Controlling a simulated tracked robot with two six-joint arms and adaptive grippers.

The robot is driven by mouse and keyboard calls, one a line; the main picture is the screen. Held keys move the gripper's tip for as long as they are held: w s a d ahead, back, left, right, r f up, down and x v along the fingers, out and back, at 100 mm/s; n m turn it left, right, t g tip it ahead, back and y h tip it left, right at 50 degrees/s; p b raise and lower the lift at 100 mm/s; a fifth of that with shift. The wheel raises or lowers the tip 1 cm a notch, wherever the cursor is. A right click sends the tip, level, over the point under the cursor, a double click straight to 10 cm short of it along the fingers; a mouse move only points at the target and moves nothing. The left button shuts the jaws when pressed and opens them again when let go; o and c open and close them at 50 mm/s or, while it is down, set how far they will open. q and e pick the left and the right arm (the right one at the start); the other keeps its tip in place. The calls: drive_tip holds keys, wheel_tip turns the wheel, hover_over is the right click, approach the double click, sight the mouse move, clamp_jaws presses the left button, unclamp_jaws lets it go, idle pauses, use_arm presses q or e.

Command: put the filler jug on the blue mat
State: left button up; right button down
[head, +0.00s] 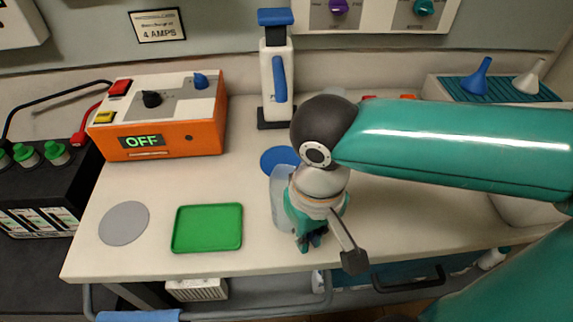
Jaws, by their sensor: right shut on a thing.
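The filler jug (281,200) appears as a pale, translucent container at the front middle of the bench, largely hidden behind my right gripper. My right gripper (310,240) points down over the front part of the bench and is shut on the jug. Whether the jug's base touches the bench cannot be told. The round blue mat (278,158) lies flat on the bench just behind the jug, partly covered from view by the jug and my wrist. My left gripper is not in view.
A green tray (207,228) and a round grey mat (124,223) lie to the left. An orange charger (172,140) reading OFF stands at the back left. A white stand with a blue handle (268,80) is behind the blue mat. Funnels (477,76) stand at the back right.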

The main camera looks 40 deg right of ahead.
drive_tip(key=w+d, duration=0.2)
drive_tip(key=w, duration=0.2)
drive_tip(key=w+d+p, duration=0.1)
drive_tip(key=w+d, duration=0.2)
drive_tip(key=w, duration=0.2)
drive_tip(key=w+d+p, duration=0.1)
drive_tip(key=w+d, duration=0.2)
drive_tip(key=w, duration=0.2)
drive_tip(key=shift+d, duration=0.25)
drive_tip(key=f, duration=0.1)
drive_tip(key=w+f, duration=0.1)
drive_tip(key=shift+d+f, duration=0.3)
drive_tip(key=shift+f, duration=0.5)
drive_tip(key=shift+f+b, duration=0.2)
drive_tip(key=shift+b, duration=0.15)
drive_tip(key=c, duration=1.2)
unclamp_jaws()
drive_tip(key=shift+r, duration=0.1)
drive_tip(key=shift+r, duration=0.1)
